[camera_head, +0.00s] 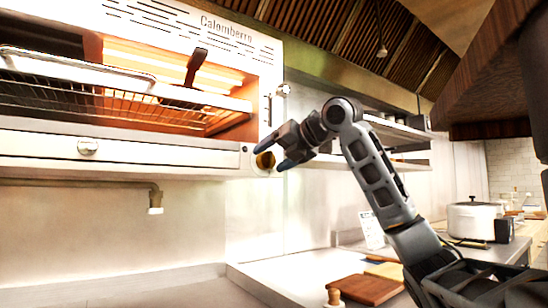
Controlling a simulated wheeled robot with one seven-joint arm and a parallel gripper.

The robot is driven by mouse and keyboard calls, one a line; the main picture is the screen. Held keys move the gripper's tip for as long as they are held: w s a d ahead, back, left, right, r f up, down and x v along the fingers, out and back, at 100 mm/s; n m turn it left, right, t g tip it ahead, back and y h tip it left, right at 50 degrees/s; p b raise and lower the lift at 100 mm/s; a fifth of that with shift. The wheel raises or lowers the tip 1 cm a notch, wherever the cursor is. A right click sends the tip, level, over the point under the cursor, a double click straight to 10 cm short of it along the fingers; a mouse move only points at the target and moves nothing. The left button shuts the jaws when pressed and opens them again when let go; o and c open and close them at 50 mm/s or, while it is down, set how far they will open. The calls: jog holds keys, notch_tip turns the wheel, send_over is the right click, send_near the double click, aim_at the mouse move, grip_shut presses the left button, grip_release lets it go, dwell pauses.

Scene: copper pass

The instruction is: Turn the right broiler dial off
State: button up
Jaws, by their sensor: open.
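The white broiler (130,160) hangs on the wall at the left and glows orange inside. Its right dial (264,161) is a brass-coloured disc at the lower right corner of its front, partly covered by my gripper. The dial's exact angle cannot be told. A silver left dial (87,147) sits farther left on the same lower panel. My gripper (276,154) is open, with its dark fingers and blue-grey tips pointing left at the right dial. The fingertips overlap the dial in the picture; whether they touch it cannot be told.
A wire rack (110,98) with a dark-handled item (195,68) is in the broiler. A small knob (283,89) sits at its right edge. Below are cutting boards (365,289) on a counter. A white pot (474,220) stands at right, under a dark wooden overhang (490,95).

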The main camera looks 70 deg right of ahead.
jog(key=v, duration=0.7)
jog(key=shift+s+a, duration=0.15)
jog(key=shift+s, duration=0.2)
jog(key=shift+r, duration=0.1)
